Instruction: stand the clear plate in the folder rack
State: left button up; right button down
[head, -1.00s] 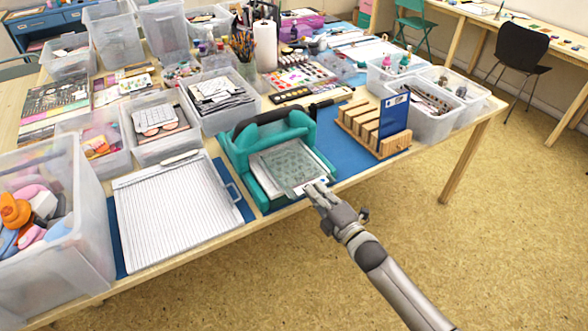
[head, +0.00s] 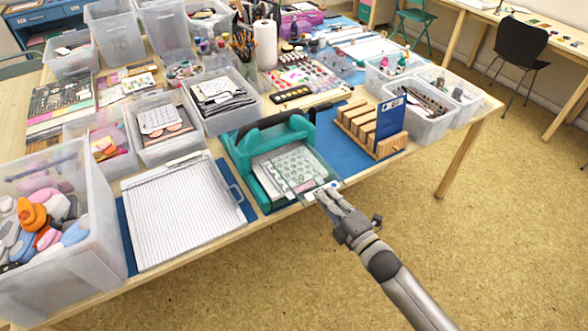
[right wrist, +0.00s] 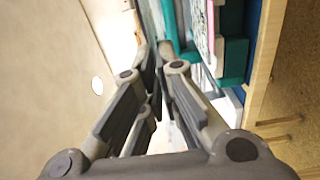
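The clear plate (head: 303,167) is a see-through sheet over the teal machine's platform, with patterned sheets showing through it. Its near right corner is in my right gripper (head: 328,190), which is shut on it. The plate looks slightly raised at the gripper's side. In the right wrist view my fingers (right wrist: 158,62) are close together, and the plate is hard to make out there. The wooden folder rack (head: 372,132) stands to the right of the machine, with several slots and a blue panel (head: 391,120) upright at its right end. My left gripper is out of view.
The teal machine (head: 240,165) has a dark handle. A lined white board (head: 185,215) lies to its left. Clear bins (head: 418,118) stand just behind and right of the rack. Blue mat (head: 342,152) is bare between machine and rack. The table edge is close below.

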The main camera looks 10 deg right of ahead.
jog(key=r+p+v, duration=0.2)
jog(key=p+v, duration=0.3)
jog(key=v, duration=0.9)
jog(key=shift+s+r, duration=0.2)
jog(key=shift+s, duration=0.05)
jog(key=shift+d, duration=0.1)
